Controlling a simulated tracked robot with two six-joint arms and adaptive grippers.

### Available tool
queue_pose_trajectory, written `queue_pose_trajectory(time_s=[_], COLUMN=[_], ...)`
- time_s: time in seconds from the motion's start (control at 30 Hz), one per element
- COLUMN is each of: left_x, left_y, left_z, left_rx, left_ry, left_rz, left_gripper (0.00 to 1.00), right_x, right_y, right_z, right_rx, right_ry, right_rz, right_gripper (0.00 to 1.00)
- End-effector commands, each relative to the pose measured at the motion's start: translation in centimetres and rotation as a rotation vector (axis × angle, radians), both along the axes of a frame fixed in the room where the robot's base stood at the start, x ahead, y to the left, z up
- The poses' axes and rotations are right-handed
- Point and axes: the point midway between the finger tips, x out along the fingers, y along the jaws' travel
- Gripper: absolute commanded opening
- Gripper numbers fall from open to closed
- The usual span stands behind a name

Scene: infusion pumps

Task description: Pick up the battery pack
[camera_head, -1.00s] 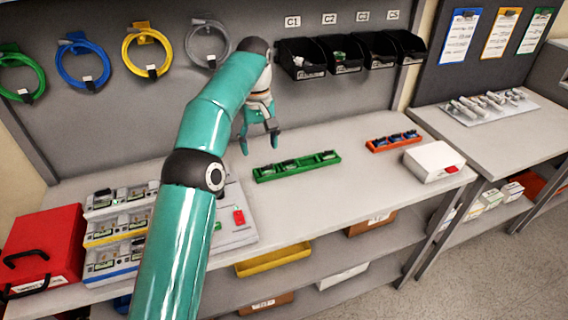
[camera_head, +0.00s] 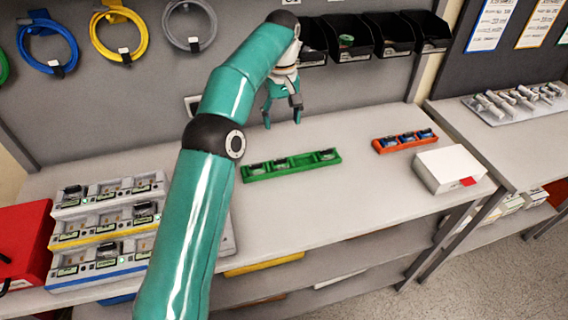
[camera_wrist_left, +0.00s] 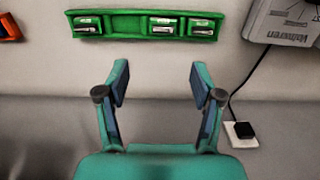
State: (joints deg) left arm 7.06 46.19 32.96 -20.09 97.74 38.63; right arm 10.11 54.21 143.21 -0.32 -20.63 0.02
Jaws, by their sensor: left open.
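A green tray (camera_head: 303,168) lies on the bench in the head view, with small dark packs in it. In the left wrist view the green tray (camera_wrist_left: 126,24) is at the top and holds three packs: one pack (camera_wrist_left: 87,26) at the left end, a middle pack (camera_wrist_left: 163,26), and another pack (camera_wrist_left: 202,28) at the right end. One slot between them is empty. I cannot tell which is the battery pack meant. My left gripper (camera_head: 282,123) is open and empty, pointing down behind the tray and apart from it. It also shows in the left wrist view (camera_wrist_left: 158,75). My right gripper is not in view.
An orange tray (camera_head: 405,145) with blue items and a white box (camera_head: 450,168) stand to the right. A tiered charger rack (camera_head: 107,220) and a red case (camera_head: 22,240) are at the left. Black bins (camera_head: 392,42) hang on the back wall. The bench between tray and rack is partly hidden by my arm.

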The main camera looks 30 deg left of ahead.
Motion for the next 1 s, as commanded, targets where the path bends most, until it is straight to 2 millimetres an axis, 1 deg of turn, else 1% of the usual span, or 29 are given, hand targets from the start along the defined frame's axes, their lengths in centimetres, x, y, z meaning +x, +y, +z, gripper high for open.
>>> queue_pose_trajectory(time_s=[0.03, 0.17, 0.3, 0.43, 0.67, 0.73, 0.9, 1.0], left_x=[-0.2, -0.4, -0.4, -0.4, -0.4, -0.4, -0.4, -0.4], left_y=[0.2, 0.4, 0.5, 0.6, 0.6, 0.7, 0.8, 0.8], left_z=[-1.6, -4.4, -7.0, -8.7, -10.0, -10.7, -13.2, -14.3], left_rx=[-0.001, 0.0, -0.001, 0.0, 0.0, -0.001, -0.001, -0.001], left_ry=[0.003, 0.006, 0.005, 0.003, 0.003, 0.003, 0.005, 0.002], left_rz=[0.003, 0.007, 0.008, 0.01, 0.011, 0.011, 0.011, 0.011], left_gripper=[0.67, 0.67, 0.67, 0.67, 0.67, 0.67, 0.67, 0.67], right_x=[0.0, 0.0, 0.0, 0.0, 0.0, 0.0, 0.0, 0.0], right_y=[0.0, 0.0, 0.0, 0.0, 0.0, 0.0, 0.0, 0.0], right_z=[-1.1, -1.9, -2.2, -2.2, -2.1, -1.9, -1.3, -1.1], right_rx=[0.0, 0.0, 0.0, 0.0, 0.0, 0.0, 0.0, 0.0], right_ry=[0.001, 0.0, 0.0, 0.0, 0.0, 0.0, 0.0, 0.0], right_rz=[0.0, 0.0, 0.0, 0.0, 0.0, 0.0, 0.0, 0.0], right_gripper=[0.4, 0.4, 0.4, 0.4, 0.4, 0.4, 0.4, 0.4])
